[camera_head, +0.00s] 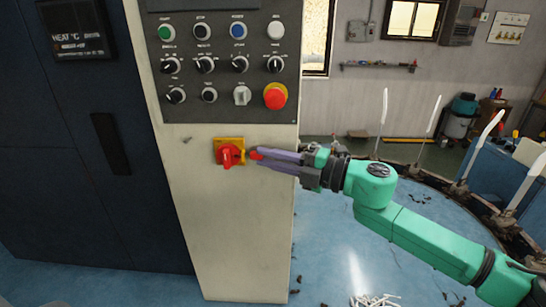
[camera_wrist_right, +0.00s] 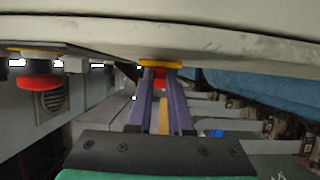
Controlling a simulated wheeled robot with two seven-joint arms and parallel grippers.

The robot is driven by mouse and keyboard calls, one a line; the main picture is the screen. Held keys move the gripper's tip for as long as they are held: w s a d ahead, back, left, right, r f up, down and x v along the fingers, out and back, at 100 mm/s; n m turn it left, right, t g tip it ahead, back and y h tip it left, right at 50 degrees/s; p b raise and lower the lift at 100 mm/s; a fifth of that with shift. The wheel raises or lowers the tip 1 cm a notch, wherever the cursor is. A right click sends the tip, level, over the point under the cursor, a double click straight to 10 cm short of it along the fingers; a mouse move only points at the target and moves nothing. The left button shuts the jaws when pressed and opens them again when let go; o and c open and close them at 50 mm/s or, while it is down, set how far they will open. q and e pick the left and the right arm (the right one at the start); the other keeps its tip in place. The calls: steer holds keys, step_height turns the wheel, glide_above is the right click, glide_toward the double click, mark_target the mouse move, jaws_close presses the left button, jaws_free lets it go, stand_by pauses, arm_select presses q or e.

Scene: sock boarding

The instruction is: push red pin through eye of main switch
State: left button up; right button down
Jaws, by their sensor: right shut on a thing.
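The main switch (camera_head: 229,155) is a red rotary handle on a yellow plate (camera_head: 236,141), low on the cream panel's front. My right gripper (camera_head: 258,154) comes in from the right, shut on the red pin (camera_head: 255,155), whose small red end shows at the fingertips just right of the switch. In the right wrist view, red shows between my purple fingers (camera_wrist_right: 160,78), in front of the yellow plate (camera_wrist_right: 160,63); I cannot tell pin from handle there. The eye cannot be made out. Whether the pin touches the switch is unclear. My left gripper is not in view.
Above the switch is a dark control panel (camera_head: 221,105) with knobs, buttons and a red emergency button (camera_head: 275,95), which also shows in the right wrist view (camera_wrist_right: 38,81). A dark cabinet (camera_head: 90,170) stands left. White sock forms (camera_head: 490,122) stand on a ring at right.

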steer(key=shift+a, duration=0.25)
steer(key=c, duration=0.8)
jaws_free()
steer(key=shift+o, duration=0.2)
steer(key=b+v, duration=0.5)
steer(key=v, duration=0.9)
steer(key=shift+d+b, duration=0.25)
steer(key=shift+b, duration=0.1)
steer(key=shift+s, duration=0.15)
